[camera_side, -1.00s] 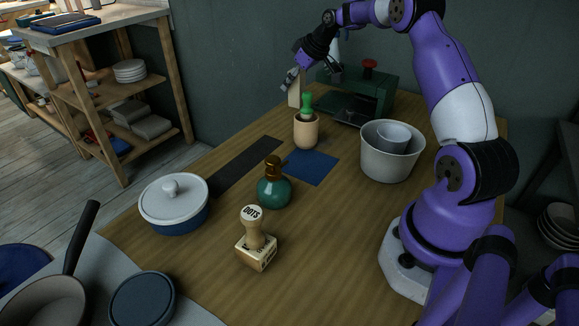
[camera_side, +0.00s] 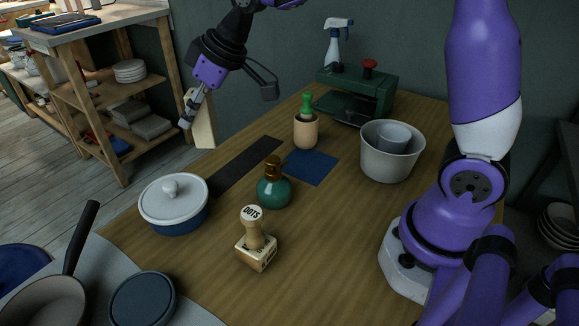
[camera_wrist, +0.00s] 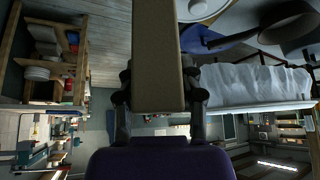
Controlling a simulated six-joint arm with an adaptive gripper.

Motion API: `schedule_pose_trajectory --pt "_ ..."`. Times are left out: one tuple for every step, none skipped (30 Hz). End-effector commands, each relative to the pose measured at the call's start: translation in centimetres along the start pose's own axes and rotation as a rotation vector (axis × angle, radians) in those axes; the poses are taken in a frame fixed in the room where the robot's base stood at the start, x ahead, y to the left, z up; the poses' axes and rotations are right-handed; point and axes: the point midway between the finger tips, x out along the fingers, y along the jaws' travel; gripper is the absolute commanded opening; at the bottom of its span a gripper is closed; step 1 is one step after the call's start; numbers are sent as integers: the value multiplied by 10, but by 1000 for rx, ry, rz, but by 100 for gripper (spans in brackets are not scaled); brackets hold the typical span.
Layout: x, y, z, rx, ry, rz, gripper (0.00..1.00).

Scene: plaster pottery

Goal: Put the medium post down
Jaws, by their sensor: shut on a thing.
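My gripper (camera_side: 193,112) is shut on a pale wooden post (camera_side: 206,130), the medium post. The post is a flat-sided block, held nearly upright and tilted slightly. It is in the air at the table's far left edge, beyond the dark strip (camera_side: 245,168). In the wrist view the post (camera_wrist: 158,55) runs from the top edge down between my two fingers (camera_wrist: 160,95), which press on its sides. The part inside the jaws is partly hidden in the side view.
On the wooden table are a blue mat (camera_side: 311,167), a wooden cup (camera_side: 306,133), a green bottle (camera_side: 274,190), a DOTS stamp (camera_side: 256,245), a lidded pot (camera_side: 173,207), a white bucket (camera_side: 390,158) and a green press (camera_side: 358,95). The table's middle right is clear.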

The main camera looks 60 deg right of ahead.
Motion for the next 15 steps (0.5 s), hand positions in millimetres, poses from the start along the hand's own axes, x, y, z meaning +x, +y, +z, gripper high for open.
schedule_pose_trajectory --pt "-1 -35 -2 -66 2 -43 0" --pt "-2 -54 -2 -100 2 -66 0" --pt "-4 -79 0 -147 2 -97 0" --pt "-5 -98 3 -183 3 -121 0" --pt "-8 -116 6 -220 4 -146 0" --pt "-11 -141 12 -269 4 -179 0" --pt "-14 -159 17 -305 5 -203 0" --pt "-18 -176 23 -343 4 -229 0" --pt "-24 -199 33 -394 4 -264 0" --pt "-28 -215 41 -432 5 -289 0" --pt "-33 -231 49 -470 6 -315 0" --pt "-40 -250 62 -520 6 -349 0" --pt "-45 -263 71 -556 6 -373 0" --pt "-50 -274 82 -591 5 -397 0" --pt "-56 -288 94 -634 4 -426 0"
